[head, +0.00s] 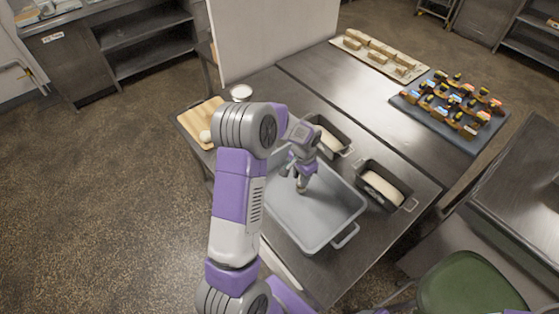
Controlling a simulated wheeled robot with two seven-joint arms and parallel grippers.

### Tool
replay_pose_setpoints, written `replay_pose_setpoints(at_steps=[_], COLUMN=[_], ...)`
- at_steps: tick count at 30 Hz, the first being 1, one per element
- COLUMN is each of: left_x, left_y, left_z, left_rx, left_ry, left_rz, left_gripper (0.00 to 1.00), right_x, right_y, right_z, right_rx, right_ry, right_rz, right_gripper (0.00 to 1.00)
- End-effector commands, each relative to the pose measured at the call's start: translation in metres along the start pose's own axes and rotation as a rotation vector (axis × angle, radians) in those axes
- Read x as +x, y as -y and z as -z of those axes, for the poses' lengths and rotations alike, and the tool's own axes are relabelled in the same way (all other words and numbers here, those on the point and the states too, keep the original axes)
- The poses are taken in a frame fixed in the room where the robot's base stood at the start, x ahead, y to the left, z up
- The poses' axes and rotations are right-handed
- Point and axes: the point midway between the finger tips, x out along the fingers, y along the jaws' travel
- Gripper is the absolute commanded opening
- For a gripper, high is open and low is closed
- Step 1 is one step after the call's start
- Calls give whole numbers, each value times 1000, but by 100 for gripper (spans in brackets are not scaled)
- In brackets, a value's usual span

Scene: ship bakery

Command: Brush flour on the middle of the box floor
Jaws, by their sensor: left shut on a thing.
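The box (345,205) is a wide, shallow grey container with end handles, standing on the steel table. My left gripper (301,178) reaches down into it, over the middle of its floor. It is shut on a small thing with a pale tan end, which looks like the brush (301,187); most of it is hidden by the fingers. I cannot tell whether its tip touches the floor. No flour can be made out on the floor. A small bowl with white contents (240,92), perhaps flour, stands at the back left. My right gripper is not in view.
Two dark loaf tins with pale dough, one behind the box (345,151) and one to its right (410,205), stand close by. A wooden board (190,119) with a white round piece lies left. Trays of baked goods fill the far right.

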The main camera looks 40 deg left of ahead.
Motion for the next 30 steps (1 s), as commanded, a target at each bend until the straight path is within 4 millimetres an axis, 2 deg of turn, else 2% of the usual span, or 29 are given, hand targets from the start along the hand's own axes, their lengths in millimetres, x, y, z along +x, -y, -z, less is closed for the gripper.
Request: replay_pose_setpoints(at_steps=[17, 19, 20, 21, 30], left_x=[0, -7, 8, -5, -33], left_y=[48, 48, 46, 48, 47], left_z=[-3, -3, -5, -2, -1], left_rx=[10, 13, 14, 14, 16], left_ry=[0, -1, 12, 0, 0], left_rz=[0, 0, -6, 0, 1], left_gripper=[3, 3, 3, 3, 3], right_x=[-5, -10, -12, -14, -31], right_y=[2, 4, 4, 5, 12], right_z=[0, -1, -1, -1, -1], right_rx=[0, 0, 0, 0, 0], right_ry=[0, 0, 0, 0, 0], right_rz=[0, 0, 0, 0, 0], right_gripper=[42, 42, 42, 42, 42])
